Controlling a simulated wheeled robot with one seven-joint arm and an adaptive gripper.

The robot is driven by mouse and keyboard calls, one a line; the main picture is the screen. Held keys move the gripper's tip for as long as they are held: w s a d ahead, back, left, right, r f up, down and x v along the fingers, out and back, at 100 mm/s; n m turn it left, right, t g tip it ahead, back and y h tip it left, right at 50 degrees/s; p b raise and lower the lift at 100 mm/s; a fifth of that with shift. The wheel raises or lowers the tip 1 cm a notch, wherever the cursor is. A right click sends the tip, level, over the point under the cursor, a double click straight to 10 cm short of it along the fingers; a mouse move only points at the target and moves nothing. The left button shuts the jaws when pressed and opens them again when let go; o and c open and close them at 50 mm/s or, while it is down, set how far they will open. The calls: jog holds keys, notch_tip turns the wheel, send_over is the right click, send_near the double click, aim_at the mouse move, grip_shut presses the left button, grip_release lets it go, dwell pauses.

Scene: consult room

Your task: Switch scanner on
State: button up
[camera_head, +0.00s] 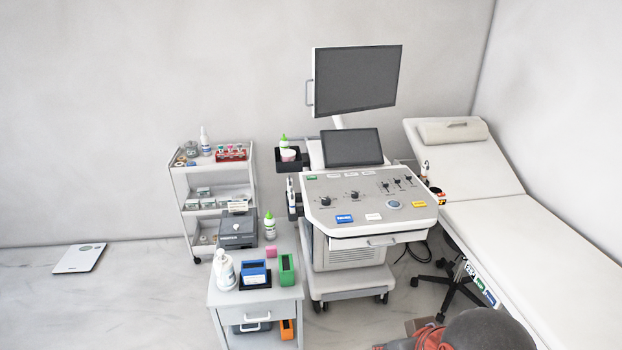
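The scanner, a grey and white ultrasound-type cart (345,258), stands at the centre. Its large upper monitor (356,80) and smaller tilted screen (351,148) are both dark. Its sloped control panel (350,205) has two black knobs, one of them the left knob (325,201), and several small black levers (397,183). It also has a round bluish control (393,204) and blue (344,218), white (373,216), yellow (419,204) and green (312,178) labelled patches. The labels are too small to read. My gripper is not in view.
A white examination bed (540,250) stands close on the right. A small cabinet (226,296) with bottles and boxes is at front left, a supply trolley (178,190) behind it. A dark rounded shape (490,330) at the bottom edge is unclear. Floor at left is mostly clear.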

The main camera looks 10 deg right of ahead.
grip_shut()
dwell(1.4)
